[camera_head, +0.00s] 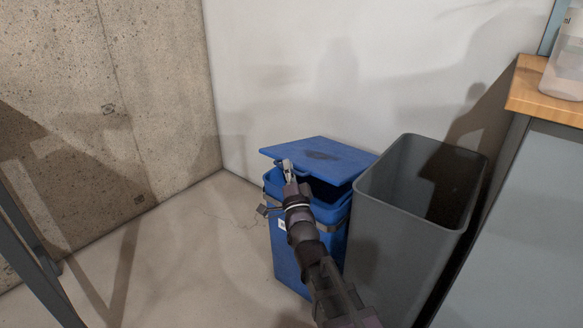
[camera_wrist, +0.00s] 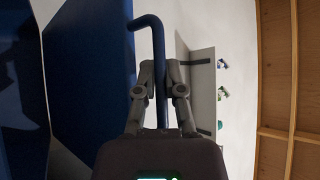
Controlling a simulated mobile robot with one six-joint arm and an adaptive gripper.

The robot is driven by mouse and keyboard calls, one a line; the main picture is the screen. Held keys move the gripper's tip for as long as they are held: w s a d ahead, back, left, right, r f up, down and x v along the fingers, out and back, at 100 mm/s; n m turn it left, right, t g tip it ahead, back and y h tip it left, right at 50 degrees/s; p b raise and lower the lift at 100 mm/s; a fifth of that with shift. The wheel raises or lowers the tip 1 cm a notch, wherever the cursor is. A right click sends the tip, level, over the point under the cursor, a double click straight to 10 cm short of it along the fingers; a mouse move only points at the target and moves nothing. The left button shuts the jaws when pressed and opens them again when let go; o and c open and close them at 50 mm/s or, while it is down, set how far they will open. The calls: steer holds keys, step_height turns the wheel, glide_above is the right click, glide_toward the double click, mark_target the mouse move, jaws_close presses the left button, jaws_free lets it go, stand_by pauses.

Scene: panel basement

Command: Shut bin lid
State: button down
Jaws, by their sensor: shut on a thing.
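The blue bin (camera_head: 290,252) stands on the floor near the back wall. Its blue lid (camera_head: 322,156) is partly raised and tilted over the bin, with a dark gap between the lid and the rim at the front. A blue bar handle (camera_wrist: 157,40) on the lid shows in the wrist view, and the lid panel (camera_wrist: 90,70) fills the left of that view. My gripper (camera_head: 288,168) is at the lid's front left edge. In the wrist view my gripper (camera_wrist: 160,75) has its fingers closed around the handle. The handle's far side is hidden in the head view.
An open grey bin (camera_head: 405,240) stands close to the right of the blue bin. A cabinet with a wooden top (camera_head: 545,92) is at the far right. A concrete wall (camera_head: 110,100) is on the left. The floor (camera_head: 170,260) left of the blue bin is clear.

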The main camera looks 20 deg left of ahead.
steer(key=shift+s+f, duration=0.1)
steer(key=shift+s, duration=0.1)
steer(key=c, duration=1)
jaws_free()
